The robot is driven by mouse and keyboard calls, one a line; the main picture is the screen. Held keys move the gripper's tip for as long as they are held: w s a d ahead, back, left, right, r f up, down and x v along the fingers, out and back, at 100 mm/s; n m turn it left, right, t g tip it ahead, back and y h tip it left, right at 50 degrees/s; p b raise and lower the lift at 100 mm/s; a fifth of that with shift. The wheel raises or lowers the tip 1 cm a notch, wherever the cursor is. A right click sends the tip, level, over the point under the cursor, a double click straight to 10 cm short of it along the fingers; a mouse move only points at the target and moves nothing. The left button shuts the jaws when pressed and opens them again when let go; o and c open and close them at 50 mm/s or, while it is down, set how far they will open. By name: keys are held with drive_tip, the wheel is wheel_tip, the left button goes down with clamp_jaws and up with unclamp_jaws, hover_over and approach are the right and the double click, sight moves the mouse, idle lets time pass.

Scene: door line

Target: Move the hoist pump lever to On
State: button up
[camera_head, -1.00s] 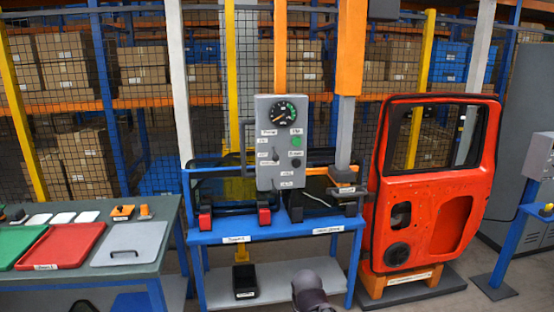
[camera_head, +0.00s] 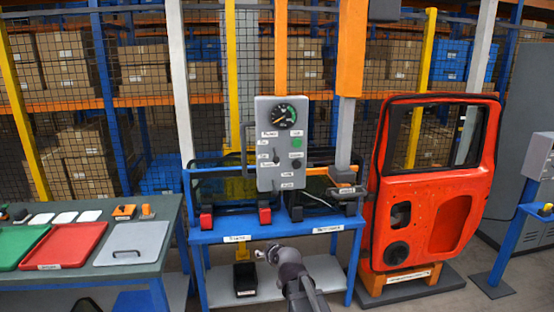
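The grey control panel (camera_head: 262,178) hangs on an orange post above the blue bench, with a round gauge (camera_head: 284,116) at its top. A small dark lever (camera_head: 275,156) stands on the panel's left half and looks roughly upright. A green button (camera_head: 296,143) and a dark round knob (camera_head: 297,164) are on the right half. The small labels are too blurred to read, so I cannot tell which control is the hoist pump lever or its setting. My arm (camera_head: 292,272) rises from the bottom edge, well below the panel. My gripper's fingers cannot be made out.
The blue bench (camera_head: 220,237) stands below the panel and holds dark fixtures with red blocks. A red-orange door (camera_head: 455,260) stands at right. A table with a green tray (camera_head: 14,244) and red tray (camera_head: 65,246) is at left.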

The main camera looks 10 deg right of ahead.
drive_tip(key=w+r+t+h+p, duration=0.1)
drive_tip(key=w+r+t, duration=0.55)
drive_tip(key=r, duration=0.25)
drive_tip(key=m+t+h+p, duration=0.1)
drive_tip(key=m+t+h, duration=0.35)
drive_tip(key=h, duration=0.25)
approach(276, 162)
drive_tip(key=shift+s+a+f+g, duration=0.1)
drive_tip(key=shift+s+a+g, duration=0.1)
drive_tip(key=shift+s, duration=0.4)
drive_tip(key=shift+s+a+f+g, duration=0.1)
drive_tip(key=shift+s+f+g, duration=0.1)
drive_tip(key=shift+s, duration=0.4)
drive_tip(key=shift+w+d+r, duration=0.1)
drive_tip(key=p+x, duration=0.5)
drive_tip(key=x, duration=0.8)
drive_tip(key=shift+w+r, duration=0.2)
drive_tip(key=shift+w, duration=0.05)
clamp_jaws()
